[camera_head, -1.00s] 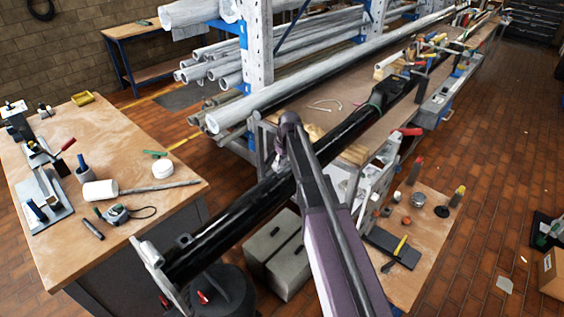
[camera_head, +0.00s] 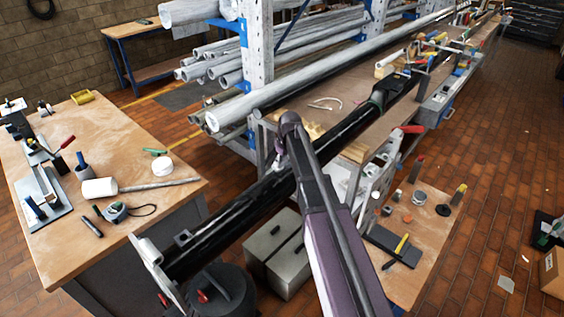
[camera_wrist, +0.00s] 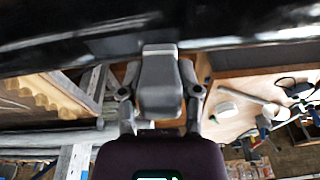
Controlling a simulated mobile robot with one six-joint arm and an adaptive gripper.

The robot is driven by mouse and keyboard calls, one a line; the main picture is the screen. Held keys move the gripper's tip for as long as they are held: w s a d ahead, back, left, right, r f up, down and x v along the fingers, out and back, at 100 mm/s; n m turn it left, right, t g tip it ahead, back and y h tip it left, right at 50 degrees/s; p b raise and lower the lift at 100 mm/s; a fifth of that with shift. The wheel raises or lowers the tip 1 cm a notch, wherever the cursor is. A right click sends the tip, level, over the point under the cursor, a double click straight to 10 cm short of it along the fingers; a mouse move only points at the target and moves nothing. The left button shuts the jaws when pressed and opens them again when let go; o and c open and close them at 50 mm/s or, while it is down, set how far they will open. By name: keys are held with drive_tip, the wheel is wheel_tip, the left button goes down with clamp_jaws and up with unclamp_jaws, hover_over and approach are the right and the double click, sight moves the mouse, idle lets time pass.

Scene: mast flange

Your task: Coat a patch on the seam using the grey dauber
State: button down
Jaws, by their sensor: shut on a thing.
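The long black mast (camera_head: 235,215) runs from the lower left to the upper right in the head view, with a metal flange (camera_head: 155,272) at its near end. In the wrist view the glossy mast (camera_wrist: 70,45) crosses the top of the picture. My gripper (camera_wrist: 161,95) is shut on the grey dauber (camera_wrist: 158,88), one finger on each side. The dauber's pale upper end meets the mast's lower edge in this view; contact is unclear. My gripper is mostly hidden in the head view. I cannot pick out the seam or a coated patch.
A wooden table (camera_head: 130,225) at left holds a white-headed mallet (camera_head: 100,187) and several tools. A small bench (camera_head: 440,225) at right carries cans and a yellow-handled tool. A rack of pipes (camera_head: 290,82) stands behind the mast.

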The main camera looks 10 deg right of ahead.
drive_tip(key=shift+f, duration=0.15)
drive_tip(key=shift+s+d, duration=0.1)
drive_tip(key=shift+s, duration=0.05)
drive_tip(key=shift+s+d, duration=0.55)
drive_tip(key=shift+s, duration=0.2)
drive_tip(key=shift+s+d, duration=0.55)
drive_tip(key=shift+s, duration=0.15)
drive_tip(key=shift+w+d, duration=0.55)
drive_tip(key=shift+d, duration=0.2)
drive_tip(key=shift+w+a, duration=0.6)
drive_tip(key=shift+w, duration=0.2)
drive_tip(key=shift+w+a, duration=0.6)
drive_tip(key=shift+w, duration=0.2)
drive_tip(key=shift+d, duration=0.1)
